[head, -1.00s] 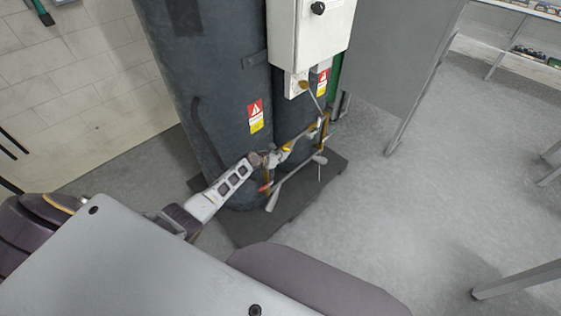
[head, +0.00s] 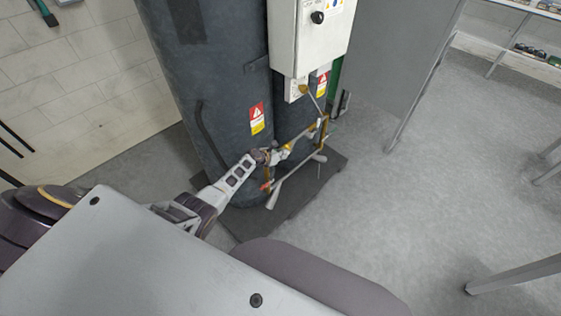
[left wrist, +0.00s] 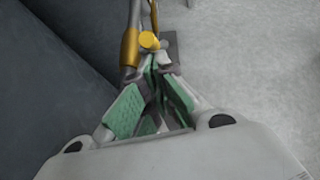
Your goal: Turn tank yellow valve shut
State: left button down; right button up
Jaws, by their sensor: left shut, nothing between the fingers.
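The tank's yellow valve (head: 286,147) sits on the piping low on the front of the dark tank (head: 215,90). In the left wrist view a rounded yellow end (left wrist: 149,40) shows just beyond my fingertips, beside a brass-coloured pipe fitting (left wrist: 130,47). My left gripper (head: 257,156) reaches in from the left, with its tips close to the valve on its left side. In the left wrist view its green-padded fingers (left wrist: 154,66) converge to shut tips with nothing between them. Whether the tips touch the valve I cannot tell. My right gripper is not in view.
A white control box (head: 308,38) with a black knob hangs above the piping. Thin pipes and a grey lever-like part (head: 275,195) stand around the valve. The tank stands on a dark base plate (head: 262,228). Open grey floor (head: 420,200) lies to the right.

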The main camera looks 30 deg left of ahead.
aim_at(287, 146)
pick_arm(q)
jog(key=shift+w+d+r+p, duration=0.25)
jog(key=shift+w+r+p, duration=0.3)
jog(key=shift+r+p, duration=0.2)
jog(key=shift+w+d+r+p, duration=0.2)
jog(key=shift+w+r+p, duration=0.3)
jog(key=shift+r+p, duration=0.2)
jog(key=shift+w+d+r, duration=0.15)
jog(key=shift+w+r, duration=0.2)
jog(key=shift+w, duration=0.25)
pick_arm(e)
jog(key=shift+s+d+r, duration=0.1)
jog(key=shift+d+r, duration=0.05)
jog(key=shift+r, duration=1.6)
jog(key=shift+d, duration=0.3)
pick_arm(q)
jog(key=shift+s+d, duration=0.1)
jog(key=shift+s, duration=0.05)
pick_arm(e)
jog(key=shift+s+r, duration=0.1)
